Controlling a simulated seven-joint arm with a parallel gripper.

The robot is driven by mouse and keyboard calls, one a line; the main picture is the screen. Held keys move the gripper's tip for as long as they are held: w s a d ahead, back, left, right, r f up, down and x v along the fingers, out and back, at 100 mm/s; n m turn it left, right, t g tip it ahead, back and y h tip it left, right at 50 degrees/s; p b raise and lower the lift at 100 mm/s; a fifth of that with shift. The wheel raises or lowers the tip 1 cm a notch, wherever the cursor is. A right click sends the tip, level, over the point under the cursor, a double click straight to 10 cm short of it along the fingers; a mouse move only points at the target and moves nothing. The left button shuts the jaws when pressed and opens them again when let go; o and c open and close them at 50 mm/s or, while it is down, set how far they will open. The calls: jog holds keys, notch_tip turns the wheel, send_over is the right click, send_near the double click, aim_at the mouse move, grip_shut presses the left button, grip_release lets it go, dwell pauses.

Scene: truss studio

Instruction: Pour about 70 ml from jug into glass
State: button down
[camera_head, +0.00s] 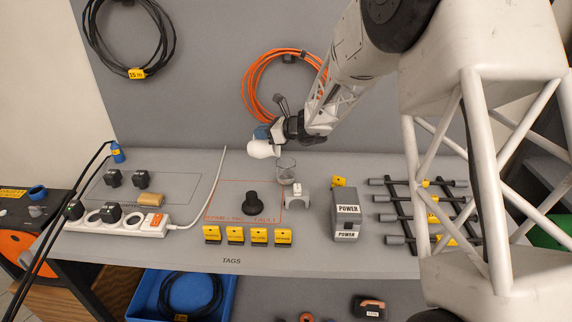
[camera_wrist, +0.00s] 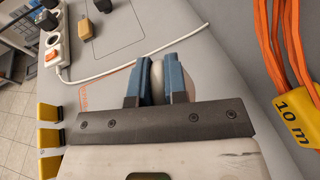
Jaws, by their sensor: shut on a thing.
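A white jug (camera_head: 262,149) is held in the air above the table, tilted far over toward the left. My gripper (camera_head: 272,132) is shut on it. In the wrist view my gripper's blue fingers (camera_wrist: 166,80) close on a pale part of the jug (camera_wrist: 156,78), which looks like its handle; most of the jug is hidden there. A clear glass (camera_head: 286,172) stands upright on the table, below and a little right of the jug. I cannot tell its liquid level or whether any liquid is flowing.
A grey bracket (camera_head: 296,197) stands close beside the glass, and a black knob (camera_head: 252,203) is in front. A grey POWER box (camera_head: 346,215) stands right. Yellow tags (camera_head: 259,235) line the front. A power strip (camera_head: 118,218) with its white cable lies left. An orange cable coil (camera_head: 247,85) hangs behind.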

aim_at(252, 141)
jog(key=shift+s+d+r, duration=0.1)
jog(key=shift+d, duration=0.15)
jog(key=shift+w+a, duration=0.2)
jog(key=shift+a, duration=0.45)
jog(key=shift+w+a+f+g+h, duration=0.15)
jog(key=shift+a+f+g+h, duration=0.2)
jog(key=shift+f+h, duration=0.35)
jog(key=shift+w+a+f+g+h, duration=0.15)
jog(key=shift+a+f+h, duration=0.3)
jog(key=shift+h, duration=0.45)
jog(key=shift+f, duration=0.1)
jog(key=shift+a+f+h, duration=0.1)
jog(key=shift+h, duration=0.2)
jog(key=shift+w+a+f+g+h, duration=0.15)
jog(key=shift+a+f+h, duration=0.15)
jog(key=shift+f+h, duration=0.25)
jog(key=shift+w+a+f+g+h, duration=0.15)
jog(key=shift+a+f+h, duration=0.15)
jog(key=shift+f+h, duration=0.25)
jog(key=shift+a+f+h, duration=0.15)
jog(key=shift+a+h, duration=0.05)
jog(key=shift+h, duration=0.2)
